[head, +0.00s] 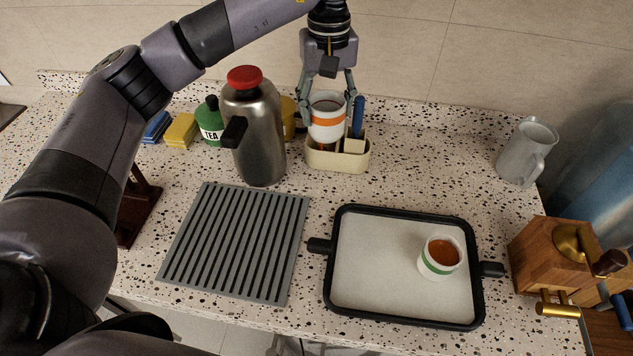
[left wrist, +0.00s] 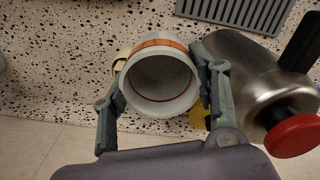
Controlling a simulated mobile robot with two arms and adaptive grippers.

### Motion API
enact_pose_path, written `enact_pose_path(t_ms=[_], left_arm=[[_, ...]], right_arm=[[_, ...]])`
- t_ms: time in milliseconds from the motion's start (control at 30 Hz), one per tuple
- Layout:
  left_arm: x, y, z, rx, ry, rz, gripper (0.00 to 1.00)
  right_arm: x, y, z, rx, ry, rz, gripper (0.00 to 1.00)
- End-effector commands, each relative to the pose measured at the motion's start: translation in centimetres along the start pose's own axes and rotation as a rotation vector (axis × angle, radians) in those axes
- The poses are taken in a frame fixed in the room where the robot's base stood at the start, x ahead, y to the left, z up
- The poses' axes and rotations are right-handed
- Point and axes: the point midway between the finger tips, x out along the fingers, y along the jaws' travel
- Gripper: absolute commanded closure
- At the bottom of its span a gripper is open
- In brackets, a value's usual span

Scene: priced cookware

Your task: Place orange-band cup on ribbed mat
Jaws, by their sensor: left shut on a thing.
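The orange-band cup (head: 327,119) is white with an orange stripe. My left gripper (head: 327,101) is shut on it, with one finger on each side, above the cream caddy at the back of the counter. In the left wrist view the cup (left wrist: 160,82) shows its open mouth between the fingers (left wrist: 162,95), and its inside looks empty. The ribbed mat (head: 237,241) is grey and lies bare on the counter, in front of the steel flask. A corner of the mat (left wrist: 236,10) also shows in the left wrist view. My right gripper is in neither view.
A steel flask with a red lid (head: 256,138) stands between the mat and the back wall, left of the cup. The cream caddy (head: 338,161) holds a blue-handled tool. A black-rimmed tray (head: 380,312) carries a green-band cup (head: 440,258). A grey pitcher (head: 526,152) and wooden grinder (head: 552,256) stand right.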

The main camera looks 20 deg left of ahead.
Motion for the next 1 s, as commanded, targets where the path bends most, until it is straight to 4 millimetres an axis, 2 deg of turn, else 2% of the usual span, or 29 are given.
enact_pose_path(t_ms=[167, 433, 533, 767, 1000], left_arm=[[4.6, -0.2, 0.1, 0.0, -0.005, -0.006, 0.78], [11.3, -0.1, 0.1, 0.0, -0.004, -0.003, 0.78], [12.8, -0.1, 0.1, 0.0, -0.002, -0.002, 0.78], [14.5, -0.1, 0.0, 0.0, -0.001, -0.002, 0.78], [17.7, -0.1, 0.1, 0.001, 0.0, 0.0, 0.78]], right_arm=[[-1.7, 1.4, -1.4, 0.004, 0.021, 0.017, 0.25], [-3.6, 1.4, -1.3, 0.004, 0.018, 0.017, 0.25], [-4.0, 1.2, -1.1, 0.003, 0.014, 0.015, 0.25], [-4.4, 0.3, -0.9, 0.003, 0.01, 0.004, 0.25], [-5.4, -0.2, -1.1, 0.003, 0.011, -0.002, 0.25]])
